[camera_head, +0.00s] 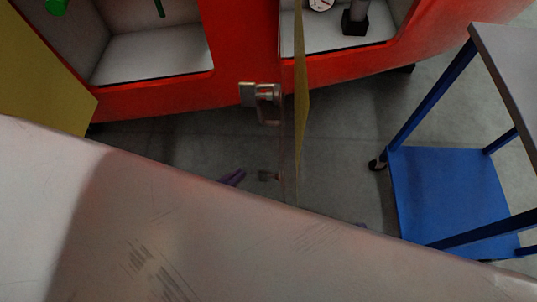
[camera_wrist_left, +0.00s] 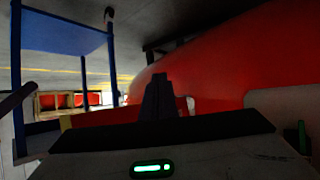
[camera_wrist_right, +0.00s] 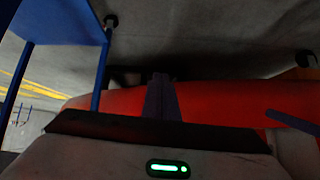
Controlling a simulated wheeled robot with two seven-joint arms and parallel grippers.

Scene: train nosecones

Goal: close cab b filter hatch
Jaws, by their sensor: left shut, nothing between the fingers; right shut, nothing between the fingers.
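The red nosecone (camera_head: 245,35) has two open compartments in the head view. A yellow hatch panel (camera_head: 302,100) stands open, almost edge-on, beside the right compartment. Another yellow panel (camera_head: 45,70) stands open at the left one. I cannot tell which is the cab b filter hatch. My left gripper (camera_head: 232,178) shows as purple fingertips below the nosecone, apart from the panels. Its fingers are shut and empty in the left wrist view (camera_wrist_left: 160,95). My right gripper (camera_wrist_right: 161,95) is shut and empty in its wrist view; the head view mostly hides it.
A metal latch-like part (camera_head: 262,95) is left of the edge-on panel. A blue cart (camera_head: 445,190) stands at right. The right compartment holds a gauge (camera_head: 320,4) and a dark cylinder (camera_head: 355,20). A large pale surface blocks the lower head view. Grey floor shows between.

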